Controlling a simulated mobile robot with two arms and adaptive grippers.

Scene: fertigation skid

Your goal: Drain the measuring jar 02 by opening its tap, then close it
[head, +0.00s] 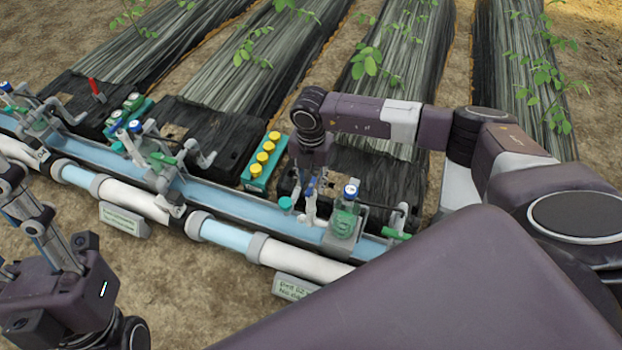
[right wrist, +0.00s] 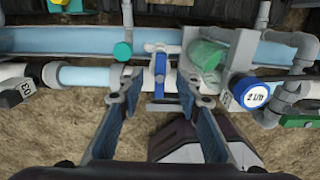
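The measuring jar (head: 345,218) holds green liquid under a blue cap and stands on the gutter at the right. In the right wrist view the jar (right wrist: 207,54) is right of my fingers, its blue cap (right wrist: 250,92) reading 2 L/h. A blue tap handle (right wrist: 160,66) lies beside it, lengthwise between my fingers. My right gripper (right wrist: 162,84) is open around the handle, with gaps on both sides. In the head view my right gripper (head: 310,190) points down beside the jar, partly hidden. My left gripper (head: 25,200) is at the left edge, its opening unclear.
A green tray (head: 256,177) with yellow-capped bottles stands behind the gutter (head: 238,230). A sign (head: 294,288), partly legible as 02, is below the pipe. Grey piping (right wrist: 296,75) stands right of the jar. More jars and fittings line the gutter at left. Bare soil lies in front.

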